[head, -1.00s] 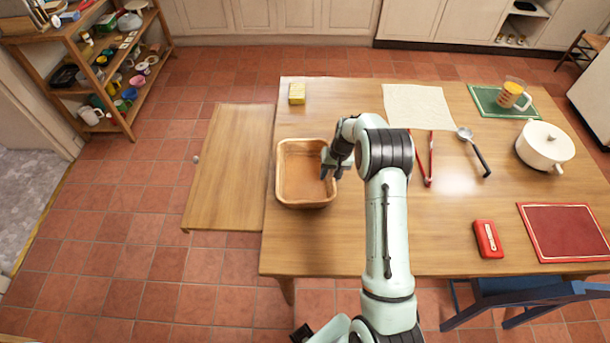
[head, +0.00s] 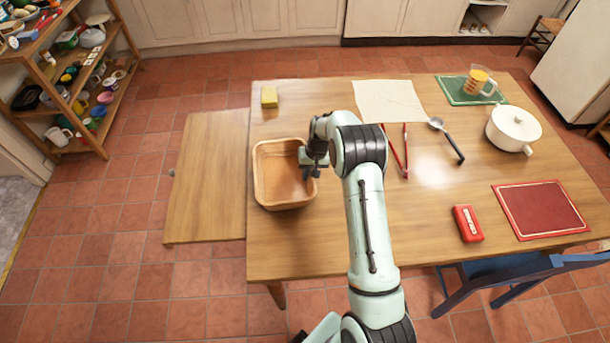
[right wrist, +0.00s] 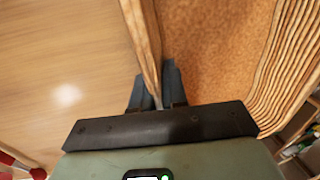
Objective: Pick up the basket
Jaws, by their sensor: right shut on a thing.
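The basket (head: 270,178) is a tan, open, squarish container with rounded corners and an empty orange-brown inside. It is at the left end of the wooden table in the head view, upright or nearly so. My right gripper (head: 308,168) is at its right wall, shut on it. In the right wrist view the basket's wall (right wrist: 148,40) runs down between the two dark fingers (right wrist: 155,90), with the ribbed opposite side at the right. I cannot tell whether the basket's base touches the table. My left gripper is not in view.
On the table (head: 330,235) are a yellow sponge-like block (head: 269,97), pale cloth (head: 388,100), red tongs (head: 400,160), ladle (head: 448,140), white pot (head: 513,130), red case (head: 467,223) and red mat (head: 540,209). A lower wooden surface (head: 207,180) adjoins the left edge. A blue chair (head: 500,285) stands in front.

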